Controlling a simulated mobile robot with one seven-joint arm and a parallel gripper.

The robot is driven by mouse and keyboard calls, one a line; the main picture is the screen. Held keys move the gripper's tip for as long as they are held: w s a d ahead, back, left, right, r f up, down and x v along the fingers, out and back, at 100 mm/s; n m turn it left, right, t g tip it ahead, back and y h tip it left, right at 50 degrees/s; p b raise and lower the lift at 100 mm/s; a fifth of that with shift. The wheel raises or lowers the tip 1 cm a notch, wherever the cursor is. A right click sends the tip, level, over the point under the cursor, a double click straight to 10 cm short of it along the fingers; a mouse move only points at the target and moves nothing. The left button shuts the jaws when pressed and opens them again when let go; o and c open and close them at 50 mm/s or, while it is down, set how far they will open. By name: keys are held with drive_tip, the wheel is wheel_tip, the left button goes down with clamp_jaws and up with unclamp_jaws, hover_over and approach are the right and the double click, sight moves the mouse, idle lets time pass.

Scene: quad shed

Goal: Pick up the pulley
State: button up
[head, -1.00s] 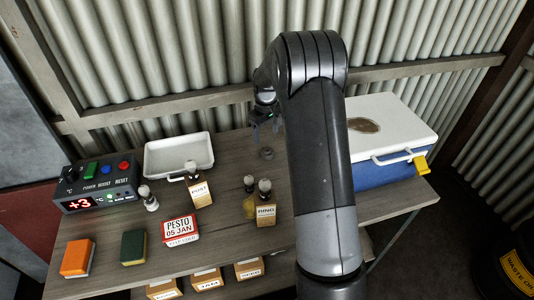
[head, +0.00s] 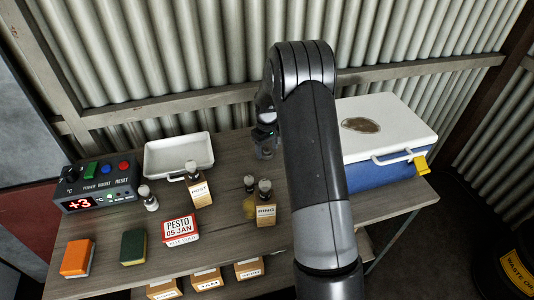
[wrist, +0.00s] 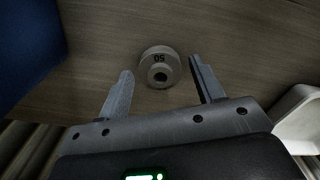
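The pulley (wrist: 160,68) is a small grey round piece with a dark centre hole and an upside-down "50" on it. In the wrist view it sits on the wooden bench top, between and slightly beyond the fingertips. My gripper (wrist: 161,66) is open and empty, with one finger on each side of the pulley and a visible gap to both. In the head view my gripper (head: 265,150) is low over the bench, left of my arm, and mostly covers the pulley. The exact height above the bench is hard to tell.
A blue and white cooler (head: 385,172) stands at the right. Corrugated wall (head: 180,50) is behind.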

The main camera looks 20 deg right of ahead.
drive_tip(key=c, duration=0.9)
drive_tip(key=shift+r, duration=0.1)
